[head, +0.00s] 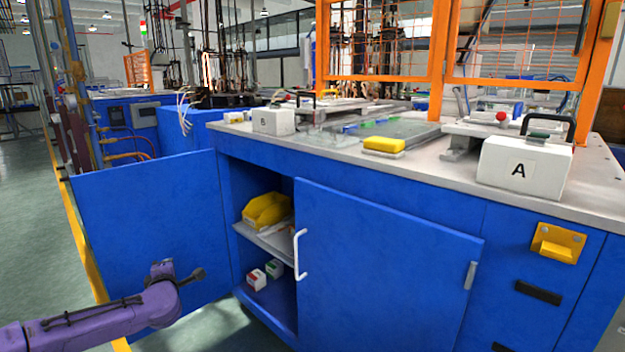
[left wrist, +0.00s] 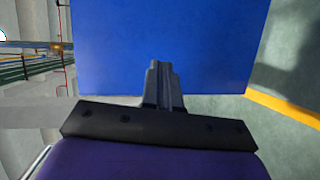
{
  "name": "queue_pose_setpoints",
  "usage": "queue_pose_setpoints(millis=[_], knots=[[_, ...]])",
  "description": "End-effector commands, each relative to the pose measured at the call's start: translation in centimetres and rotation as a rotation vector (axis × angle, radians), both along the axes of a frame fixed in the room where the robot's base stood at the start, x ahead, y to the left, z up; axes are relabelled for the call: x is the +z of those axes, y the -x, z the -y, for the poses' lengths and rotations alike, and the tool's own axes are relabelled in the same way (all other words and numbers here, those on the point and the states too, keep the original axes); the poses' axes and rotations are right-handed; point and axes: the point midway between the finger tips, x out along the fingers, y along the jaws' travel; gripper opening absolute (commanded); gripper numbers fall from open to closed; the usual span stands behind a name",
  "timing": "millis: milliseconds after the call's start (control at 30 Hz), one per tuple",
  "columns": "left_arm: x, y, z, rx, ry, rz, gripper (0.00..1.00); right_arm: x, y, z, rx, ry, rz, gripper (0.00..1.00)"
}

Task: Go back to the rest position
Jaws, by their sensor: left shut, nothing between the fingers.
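My left arm comes in from the lower left in the head view. Its gripper (head: 196,274) is in front of the open left cabinet door (head: 150,215), with nothing held. In the left wrist view the left gripper (left wrist: 160,66) is shut and empty, its fingers together. The same blue door (left wrist: 170,40) fills the background behind the fingers. Whether the fingers touch the door cannot be told. My right gripper is not in view.
The blue cabinet's right door (head: 385,265) is shut. Inside the open side are a yellow bin (head: 267,210) and small boxes (head: 257,279). White boxes marked A (head: 520,170) and B (head: 272,122) stand on the worktop. Green floor (head: 25,215) is clear at left.

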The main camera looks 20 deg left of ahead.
Motion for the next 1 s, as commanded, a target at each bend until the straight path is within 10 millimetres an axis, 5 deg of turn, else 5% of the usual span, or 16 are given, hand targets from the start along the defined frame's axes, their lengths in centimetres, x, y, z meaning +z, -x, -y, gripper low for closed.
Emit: queue_pose_setpoints(millis=[33, 167, 267, 400, 500, 700, 933, 1000], knots=[[-1.4, -1.1, 4.2, -0.090, -0.014, -0.066, 0.00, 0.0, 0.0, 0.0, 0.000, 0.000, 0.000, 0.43], [-7.1, -1.0, 14.8, -0.307, -0.041, -0.276, 0.00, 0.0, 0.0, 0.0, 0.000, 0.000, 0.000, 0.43], [-12.4, 2.1, 21.6, -0.459, -0.073, -0.472, 0.00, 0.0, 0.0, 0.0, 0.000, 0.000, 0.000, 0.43], [-19.7, 10.0, 28.4, -0.649, -0.139, -0.776, 0.00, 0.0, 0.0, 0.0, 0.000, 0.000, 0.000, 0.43], [-23.3, 16.4, 30.8, -0.759, -0.200, -0.979, 0.00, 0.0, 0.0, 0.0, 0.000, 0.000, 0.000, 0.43], [-26.6, 27.2, 31.7, -0.934, -0.343, -1.304, 0.00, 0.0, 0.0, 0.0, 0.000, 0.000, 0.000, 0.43], [-28.8, 34.9, 31.7, -1.128, -0.495, -1.529, 0.00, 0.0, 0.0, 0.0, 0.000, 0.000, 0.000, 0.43], [-24.9, 34.1, 31.6, -1.111, -0.491, -1.511, 0.00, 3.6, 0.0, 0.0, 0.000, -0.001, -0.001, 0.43]])
